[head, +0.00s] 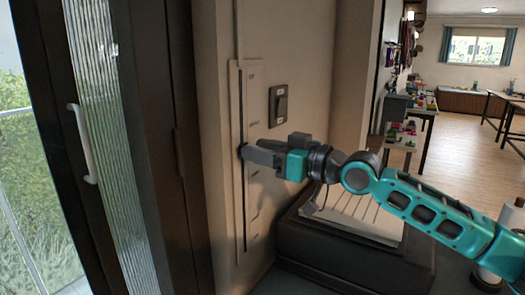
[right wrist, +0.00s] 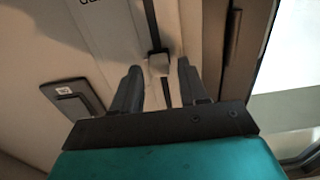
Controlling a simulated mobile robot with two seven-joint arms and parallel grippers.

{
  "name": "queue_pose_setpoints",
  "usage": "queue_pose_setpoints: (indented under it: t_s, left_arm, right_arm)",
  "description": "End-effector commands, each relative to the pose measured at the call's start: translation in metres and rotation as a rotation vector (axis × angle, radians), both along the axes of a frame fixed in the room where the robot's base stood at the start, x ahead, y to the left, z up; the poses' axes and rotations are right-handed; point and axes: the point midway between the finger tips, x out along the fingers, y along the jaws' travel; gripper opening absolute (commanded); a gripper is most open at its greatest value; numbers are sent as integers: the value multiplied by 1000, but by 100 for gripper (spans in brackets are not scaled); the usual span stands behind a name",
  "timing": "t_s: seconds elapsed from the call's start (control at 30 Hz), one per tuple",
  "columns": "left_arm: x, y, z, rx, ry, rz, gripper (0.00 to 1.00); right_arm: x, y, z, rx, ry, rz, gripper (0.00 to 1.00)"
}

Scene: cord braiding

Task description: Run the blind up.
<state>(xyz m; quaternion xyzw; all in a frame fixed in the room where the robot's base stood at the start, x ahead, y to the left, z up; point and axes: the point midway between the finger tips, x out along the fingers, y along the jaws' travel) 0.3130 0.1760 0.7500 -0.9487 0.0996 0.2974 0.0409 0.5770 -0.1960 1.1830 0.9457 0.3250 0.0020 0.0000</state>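A tall narrow plate (head: 250,215) with a vertical slot and small marks is on the beige wall in the head view. My right gripper (head: 258,152) reaches it from the right, about mid-height on the slot. The fingers of my right gripper (right wrist: 160,82) are apart, one on each side of the line of the knob, with a gap showing between. I cannot tell whether either finger touches it. No blind is clearly seen. My left gripper is not in view.
A dark rocker switch (head: 278,105) is right of the plate; it also shows in the right wrist view (right wrist: 72,97). A dark-framed ribbed glass panel and a white handle (head: 83,145) are at left. A dark box (head: 345,255) stands below my right arm.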

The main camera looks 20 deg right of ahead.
Motion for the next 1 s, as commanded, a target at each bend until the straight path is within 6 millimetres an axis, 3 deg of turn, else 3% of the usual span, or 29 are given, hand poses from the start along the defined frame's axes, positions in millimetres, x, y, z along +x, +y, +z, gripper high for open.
queue_pose_setpoints:
  t_s: [0.43,0.73,1.0]
  left_arm:
    - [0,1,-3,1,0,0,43]
    - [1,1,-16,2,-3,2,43]
    - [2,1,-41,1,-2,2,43]
  right_arm:
    - [-7,-6,-3,-2,4,-1,49]
    - [-42,-33,-5,-7,4,-2,49]
    - [-70,-56,-8,-2,3,-3,49]
